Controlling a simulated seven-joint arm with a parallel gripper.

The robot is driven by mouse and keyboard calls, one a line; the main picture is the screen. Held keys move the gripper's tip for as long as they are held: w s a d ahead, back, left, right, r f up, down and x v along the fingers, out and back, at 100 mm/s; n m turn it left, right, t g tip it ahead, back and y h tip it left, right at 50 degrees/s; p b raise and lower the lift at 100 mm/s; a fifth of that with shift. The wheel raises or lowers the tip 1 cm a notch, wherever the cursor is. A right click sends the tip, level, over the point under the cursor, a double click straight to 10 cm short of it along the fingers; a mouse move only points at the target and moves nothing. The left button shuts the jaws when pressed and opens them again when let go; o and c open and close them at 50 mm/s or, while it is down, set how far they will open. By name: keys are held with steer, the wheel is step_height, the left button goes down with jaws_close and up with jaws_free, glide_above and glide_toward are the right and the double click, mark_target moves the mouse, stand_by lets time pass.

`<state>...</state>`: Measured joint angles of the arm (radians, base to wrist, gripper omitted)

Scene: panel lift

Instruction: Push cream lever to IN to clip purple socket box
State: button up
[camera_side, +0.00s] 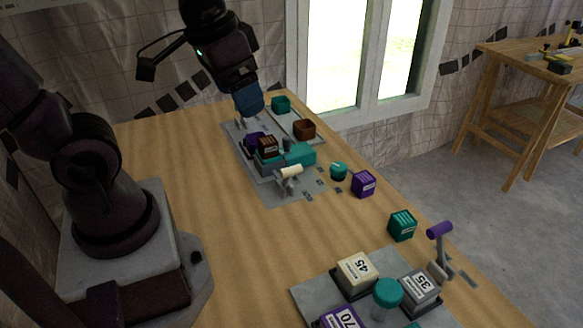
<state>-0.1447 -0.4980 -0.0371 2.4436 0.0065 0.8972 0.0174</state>
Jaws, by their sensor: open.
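The cream lever (290,171) stands on a grey plate (285,196) near the middle of the table, in front of a teal block mechanism (299,154). A purple box (254,139) sits on the far left part of that plate, partly hidden by a brown box beside it. Another purple box (363,184) stands on the bare table to the right of the plate. My gripper (241,121) is open, pointing down at the far left end of the plate, beyond the lever and apart from it. Its fingertips are small and partly hard to see.
A teal knob (338,172) and a teal box (402,225) stand to the right. A purple-handled lever (439,231) and a near panel (308,289) with several labelled boxes are at the front. A tray at the back holds a brown box (304,129) and a teal box (281,104). The table's left middle is clear.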

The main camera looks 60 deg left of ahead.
steer(key=w+a+f+m+g, duration=0.3)
steer(key=w+a+f+m, duration=0.1)
steer(key=w+f, duration=0.15)
steer(key=m, duration=1.5)
glide_above(291, 168)
step_height(291, 168, down, 6)
steer(key=shift+h, duration=0.3)
step_height(291, 168, down, 13)
steer(key=shift+a+r, duration=0.1)
steer(key=shift+r, duration=0.05)
steer(key=shift+c, duration=0.2)
steer(key=c, duration=1.2)
steer(key=shift+a+r, duration=0.1)
steer(key=shift+c, duration=0.2)
